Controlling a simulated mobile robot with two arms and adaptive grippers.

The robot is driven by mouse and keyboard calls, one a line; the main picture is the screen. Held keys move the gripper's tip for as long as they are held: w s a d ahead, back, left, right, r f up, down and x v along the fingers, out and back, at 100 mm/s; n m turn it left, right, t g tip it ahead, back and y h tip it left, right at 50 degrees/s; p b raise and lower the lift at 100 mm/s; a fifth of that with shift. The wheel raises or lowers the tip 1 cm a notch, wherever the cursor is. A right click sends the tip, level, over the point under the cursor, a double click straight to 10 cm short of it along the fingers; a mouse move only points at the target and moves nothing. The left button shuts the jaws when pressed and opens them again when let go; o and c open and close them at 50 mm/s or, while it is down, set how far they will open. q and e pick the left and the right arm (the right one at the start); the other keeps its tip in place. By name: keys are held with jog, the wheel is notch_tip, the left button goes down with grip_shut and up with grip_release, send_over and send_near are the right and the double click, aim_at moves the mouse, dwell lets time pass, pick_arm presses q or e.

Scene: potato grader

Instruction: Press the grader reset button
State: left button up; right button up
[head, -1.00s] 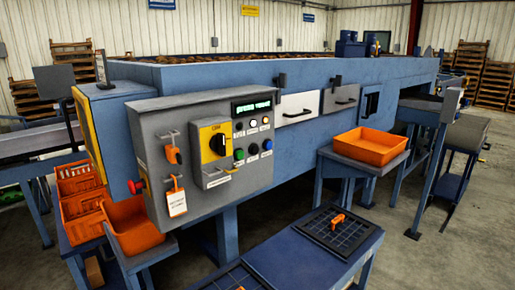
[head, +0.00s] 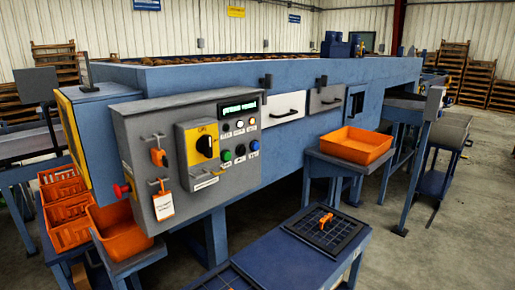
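The grader's grey control panel (head: 190,150) is on the near left of the blue grader in the head view. It carries a lit green display (head: 239,107) and several round buttons below it. A yellow plate with a black rotary switch (head: 207,145) is left of the buttons. Neither of my grippers is in view.
A red mushroom button (head: 121,190) is on the panel's left side. Orange padlock (head: 158,157) and tag (head: 163,206) hang on the panel. A blue table (head: 270,262) stands in front, an orange tray (head: 357,145) on a stand to the right. Floor at right is open.

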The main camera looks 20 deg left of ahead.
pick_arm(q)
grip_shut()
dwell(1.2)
